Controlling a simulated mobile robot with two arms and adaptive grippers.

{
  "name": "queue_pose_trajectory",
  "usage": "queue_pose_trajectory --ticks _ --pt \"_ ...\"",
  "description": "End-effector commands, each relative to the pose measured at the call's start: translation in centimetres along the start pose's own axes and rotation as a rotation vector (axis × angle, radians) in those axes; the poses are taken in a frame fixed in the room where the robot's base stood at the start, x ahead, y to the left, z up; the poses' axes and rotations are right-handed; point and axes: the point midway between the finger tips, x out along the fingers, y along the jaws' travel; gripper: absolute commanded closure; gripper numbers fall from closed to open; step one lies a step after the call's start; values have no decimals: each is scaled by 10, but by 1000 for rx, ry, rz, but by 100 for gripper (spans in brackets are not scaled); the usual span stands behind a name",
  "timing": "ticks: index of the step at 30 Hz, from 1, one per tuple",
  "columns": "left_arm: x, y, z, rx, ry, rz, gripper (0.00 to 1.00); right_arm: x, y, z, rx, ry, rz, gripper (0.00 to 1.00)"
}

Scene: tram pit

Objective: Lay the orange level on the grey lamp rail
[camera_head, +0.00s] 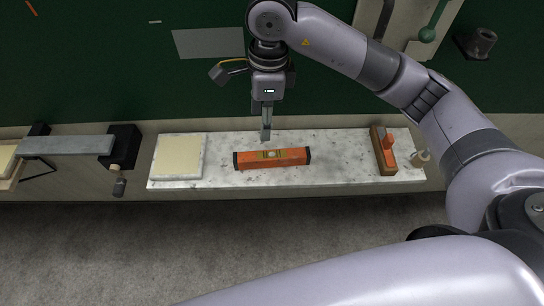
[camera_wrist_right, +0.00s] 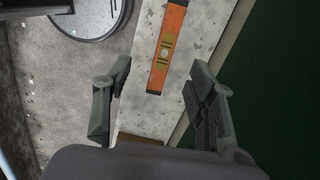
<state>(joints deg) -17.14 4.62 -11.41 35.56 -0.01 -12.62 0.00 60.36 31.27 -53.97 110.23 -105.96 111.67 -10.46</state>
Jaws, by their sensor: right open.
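The orange level (camera_head: 272,158) lies flat on a white speckled slab, with a yellow-green vial window in its middle and dark end caps. It also shows in the right wrist view (camera_wrist_right: 166,57), at the top centre. My right gripper (camera_head: 266,135) points down just above and behind the level in the head view. Its fingers (camera_wrist_right: 161,102) stand apart with nothing between them. A grey bar (camera_head: 65,145), apparently the lamp rail, runs level at the far left into a black block. My left gripper is not in view.
The slab (camera_head: 335,170) also bears a cream pad (camera_head: 178,157) at its left and a brown wooden block with an orange knob (camera_head: 382,158) at its right. A dark knob (camera_head: 119,187) hangs below the black block (camera_head: 122,146). A green wall rises behind.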

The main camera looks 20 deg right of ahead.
Motion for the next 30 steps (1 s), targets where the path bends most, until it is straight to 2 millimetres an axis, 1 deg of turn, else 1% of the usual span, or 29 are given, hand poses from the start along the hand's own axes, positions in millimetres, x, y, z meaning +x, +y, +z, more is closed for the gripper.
queue_pose_trajectory --ticks 1,2,5,11,13,18,21,26,29,30 --pt "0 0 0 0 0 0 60 -3 -6 -9 9 39 -20 48" --pt "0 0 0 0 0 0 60 -3 -8 -12 12 56 -26 48" --pt "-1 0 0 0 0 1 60 5 -10 -18 16 80 -32 48" --pt "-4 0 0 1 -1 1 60 44 -9 -21 17 78 -27 48" --pt "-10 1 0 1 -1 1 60 57 -10 -22 18 80 -26 48" --pt "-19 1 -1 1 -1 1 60 91 -11 -25 17 79 -28 48" --pt "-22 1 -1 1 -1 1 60 105 -13 -26 18 77 -30 48" --pt "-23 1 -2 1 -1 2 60 116 -14 -26 15 76 -33 48" --pt "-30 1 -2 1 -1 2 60 124 -13 -27 18 76 -29 48" --pt "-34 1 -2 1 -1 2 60 129 -13 -28 17 77 -27 48"
